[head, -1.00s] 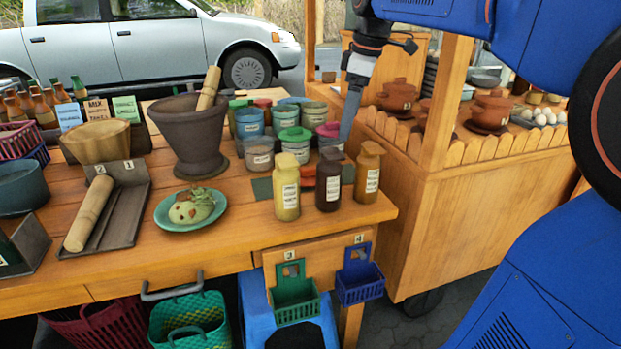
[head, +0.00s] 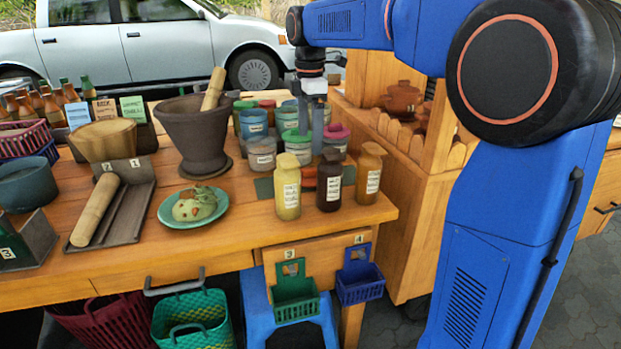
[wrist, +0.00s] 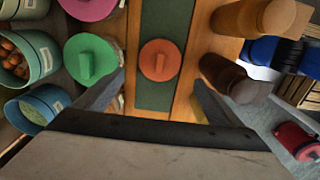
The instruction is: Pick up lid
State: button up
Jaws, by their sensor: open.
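A round orange-red lid (wrist: 160,60) with a raised grip lies on a dark green strip (wrist: 166,90) on the wooden table in the wrist view. In the head view the red lid (head: 309,174) shows partly behind the bottles. My gripper (head: 311,125) points down above the jars, open and empty. In the wrist view its fingers (wrist: 158,88) stand on either side of the strip, with the lid between and beyond them, untouched. A green lid (wrist: 90,61) and a pink lid (wrist: 88,6) sit on jars to the left.
A yellow bottle (head: 287,188), a dark bottle (head: 329,182) and a brown bottle (head: 369,176) stand close together at the front right. Several jars crowd behind. A stone mortar (head: 195,140) and a teal plate (head: 168,212) are to the left.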

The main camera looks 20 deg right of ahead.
aim_at(310, 169)
notch_tip(310, 169, down, 11)
jog(key=shift+d, duration=0.1)
jog(key=c, duration=0.8)
